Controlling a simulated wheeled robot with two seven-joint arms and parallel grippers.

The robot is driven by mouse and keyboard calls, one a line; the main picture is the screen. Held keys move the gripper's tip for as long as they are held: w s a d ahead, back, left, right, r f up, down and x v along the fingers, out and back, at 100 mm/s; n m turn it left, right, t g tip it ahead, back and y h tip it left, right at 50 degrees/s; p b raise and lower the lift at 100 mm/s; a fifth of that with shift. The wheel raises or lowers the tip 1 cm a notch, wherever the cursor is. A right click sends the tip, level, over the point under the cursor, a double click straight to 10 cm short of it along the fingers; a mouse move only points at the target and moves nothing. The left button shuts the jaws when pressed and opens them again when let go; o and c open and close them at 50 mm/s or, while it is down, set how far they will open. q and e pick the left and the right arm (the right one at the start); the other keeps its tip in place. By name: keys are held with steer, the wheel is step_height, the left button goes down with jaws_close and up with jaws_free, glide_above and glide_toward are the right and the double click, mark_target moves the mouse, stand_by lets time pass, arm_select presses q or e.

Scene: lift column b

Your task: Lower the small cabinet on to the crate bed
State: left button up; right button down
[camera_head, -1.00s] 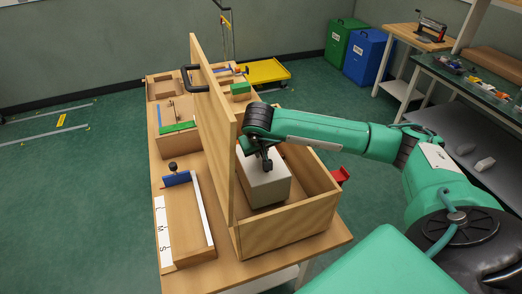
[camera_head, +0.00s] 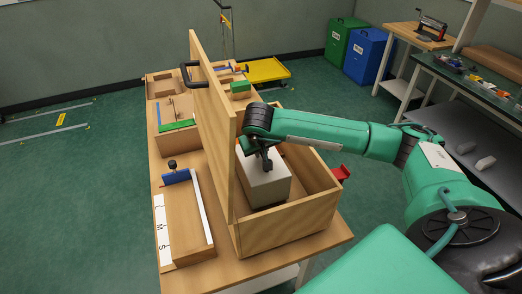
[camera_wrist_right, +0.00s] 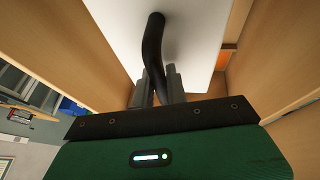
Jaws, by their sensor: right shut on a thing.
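The small cabinet is a white box (camera_head: 268,186) inside the wooden crate (camera_head: 288,226), between its walls. It looks roughly level; a dark strip shows below it, and I cannot tell whether its underside touches the crate bed, which is mostly hidden. My right gripper (camera_head: 265,162) is above the cabinet, shut on its black handle. In the right wrist view, the fingers (camera_wrist_right: 160,85) close around the black curved handle (camera_wrist_right: 152,45), with the white top (camera_wrist_right: 195,30) beyond. My left gripper is not in view.
The crate's tall lid (camera_head: 212,125) stands upright along its left side. A wooden fixture (camera_head: 185,225) with a white strip fills the table's left front. Green floor lies open at left.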

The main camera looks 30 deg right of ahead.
steer(key=shift+s+d+f+b, duration=0.1)
steer(key=shift+d+f+b, duration=0.1)
steer(key=shift+f+b, duration=0.25)
steer(key=shift+d+f+b, duration=0.2)
steer(key=shift+f+b, duration=0.25)
stand_by(0.4)
steer(key=c, duration=1.4)
jaws_free()
steer(key=shift+o, duration=0.4)
steer(key=shift+s+f, duration=0.15)
steer(key=shift+w+a+r+p, duration=0.2)
steer(key=shift+r+p, duration=0.35)
steer(key=shift+r, duration=0.45)
steer(key=shift+w+a+r+p, duration=0.1)
steer(key=shift+a+r+p, duration=0.3)
steer(key=shift+r, duration=0.6)
steer(key=shift+s+d+r+p, duration=0.1)
steer(key=shift+d+r+p, duration=0.1)
steer(key=shift+r+p, duration=1.65)
steer(key=shift+r, duration=1.6)
